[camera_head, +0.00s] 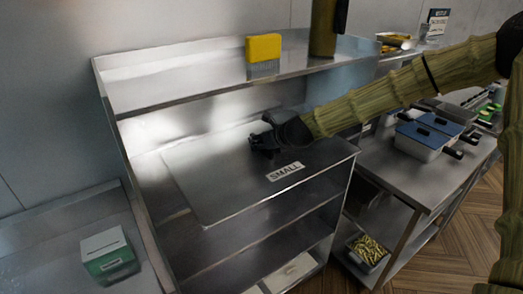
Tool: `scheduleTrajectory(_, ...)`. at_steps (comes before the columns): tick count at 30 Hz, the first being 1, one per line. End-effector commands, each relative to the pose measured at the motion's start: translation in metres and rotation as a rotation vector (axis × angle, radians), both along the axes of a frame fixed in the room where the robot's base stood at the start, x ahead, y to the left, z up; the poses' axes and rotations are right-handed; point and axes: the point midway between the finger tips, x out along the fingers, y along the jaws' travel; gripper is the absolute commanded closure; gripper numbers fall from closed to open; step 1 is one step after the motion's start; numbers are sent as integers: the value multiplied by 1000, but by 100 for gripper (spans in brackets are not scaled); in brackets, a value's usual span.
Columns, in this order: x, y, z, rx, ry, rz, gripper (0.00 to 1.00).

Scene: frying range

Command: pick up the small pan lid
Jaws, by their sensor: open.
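The small pan lid appears to be the flat steel plate (215,180) with a white "SMALL" label (286,171) near its front edge. It lies on the top of the steel shelf unit. My gripper (258,150) is open, low over the middle of the plate, behind and left of the label. My arm reaches in from the right. Any handle on the lid is hidden or cannot be told from the dark gripper. I cannot tell whether the fingers touch the plate.
A raised steel shelf (185,92) behind the lid holds a yellow scraper-like tool (263,47) and an olive cylinder (323,28). Blue-topped containers (419,141) stand on the right counter. A green and white box (107,254) is at the lower left. A basket of fries (369,250) is below.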

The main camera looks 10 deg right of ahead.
Motion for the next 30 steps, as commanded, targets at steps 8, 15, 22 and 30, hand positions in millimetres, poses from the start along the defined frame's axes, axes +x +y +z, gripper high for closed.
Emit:
scheduleTrajectory(8,0,0,-1,0,0,0,63)
scheduleTrajectory(15,0,0,-1,0,0,0,100)
scheduleTrajectory(22,0,0,-1,0,0,0,100)
scheduleTrajectory(30,1,0,1,0,-2,1,100)
